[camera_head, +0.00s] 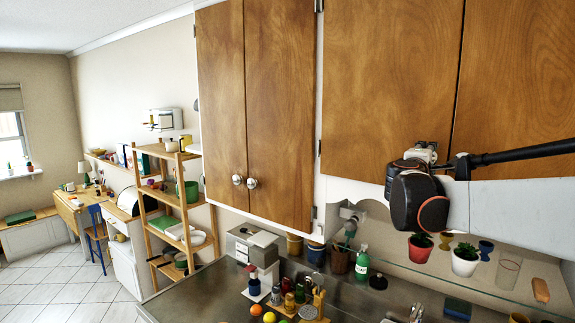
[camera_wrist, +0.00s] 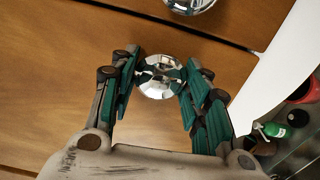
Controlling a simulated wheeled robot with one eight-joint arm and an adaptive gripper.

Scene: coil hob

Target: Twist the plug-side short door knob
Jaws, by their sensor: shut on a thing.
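The chrome knob (camera_wrist: 158,84) of the plug-side short door sits between the fingers of my gripper (camera_wrist: 161,72) in the wrist view, with a finger on either side. My gripper is shut on it. The knob's door (camera_head: 391,85) is the left brown wooden door of the right-hand cabinet in the head view. There my gripper (camera_head: 412,163) is at the door's lower right, and my wrist and arm hide the knob. The neighbouring door's chrome knob (camera_wrist: 188,3) shows at the top of the wrist view, across the gap.
A plug and socket (camera_head: 350,213) are on the wall below the cabinet. A glass shelf with potted plants (camera_head: 466,259) runs under the doors. The taller left cabinet (camera_head: 252,110) has two knobs. Bottles and jars crowd the counter below.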

